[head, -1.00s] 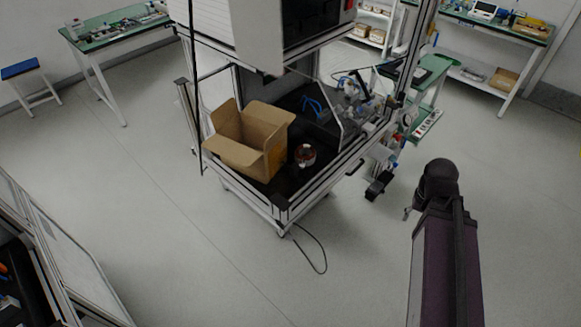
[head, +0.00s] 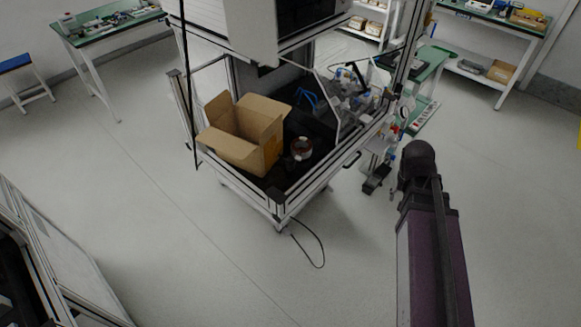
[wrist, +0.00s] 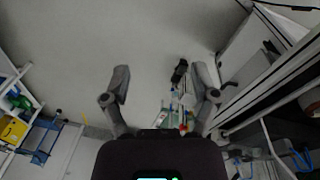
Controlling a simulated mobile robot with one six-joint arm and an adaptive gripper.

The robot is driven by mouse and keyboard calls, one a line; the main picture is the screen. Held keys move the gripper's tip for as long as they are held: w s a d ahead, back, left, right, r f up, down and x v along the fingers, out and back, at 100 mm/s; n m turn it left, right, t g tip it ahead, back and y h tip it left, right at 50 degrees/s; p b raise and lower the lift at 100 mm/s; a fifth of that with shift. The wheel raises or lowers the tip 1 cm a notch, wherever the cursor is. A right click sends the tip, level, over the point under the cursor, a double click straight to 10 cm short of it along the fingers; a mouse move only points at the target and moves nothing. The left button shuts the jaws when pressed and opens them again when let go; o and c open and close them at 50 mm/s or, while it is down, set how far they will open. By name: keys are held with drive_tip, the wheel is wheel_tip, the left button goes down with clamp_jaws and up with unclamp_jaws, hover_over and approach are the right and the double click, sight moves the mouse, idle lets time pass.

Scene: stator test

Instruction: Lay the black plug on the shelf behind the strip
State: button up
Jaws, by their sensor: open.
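A small black object (head: 376,179) shows low beside the right side of the machine cart in the head view; it may be the black plug, but it is too small to be sure. A similar dark object (wrist: 180,70) shows in the wrist view, beyond and between my fingertips. A white strip with red marks (head: 424,117) lies low by the green table at right. My gripper (wrist: 160,88) is open, with its fingers wide apart and nothing between them. It is clear of both objects. In the head view my arm hides the gripper.
A green-topped table (head: 436,62) stands behind right. Open floor (head: 510,170) lies at right.

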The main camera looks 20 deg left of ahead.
drive_tip(key=w+a+f+m+t+h+b, duration=0.1)
drive_tip(key=w+a+f+t+b, duration=0.1)
drive_tip(key=a, duration=0.8)
drive_tip(key=w+a+f+m+t+h+b, duration=0.1)
drive_tip(key=w+a+b, duration=0.2)
drive_tip(key=a, duration=0.8)
drive_tip(key=w+a+f+m+t+h+b, duration=0.1)
drive_tip(key=w+a, duration=0.4)
drive_tip(key=a, duration=0.5)
drive_tip(key=shift+a+f+t+b, duration=0.25)
drive_tip(key=shift+f+t+b, duration=0.55)
drive_tip(key=shift+b, duration=0.5)
drive_tip(key=t+b, duration=0.2)
approach(288, 159)
drive_tip(key=x, duration=0.3)
drive_tip(key=shift+d+m, duration=0.25)
drive_tip(key=shift+m, duration=0.15)
drive_tip(key=shift+f, duration=0.15)
drive_tip(key=shift+b+x, duration=0.75)
drive_tip(key=shift+x, duration=0.35)
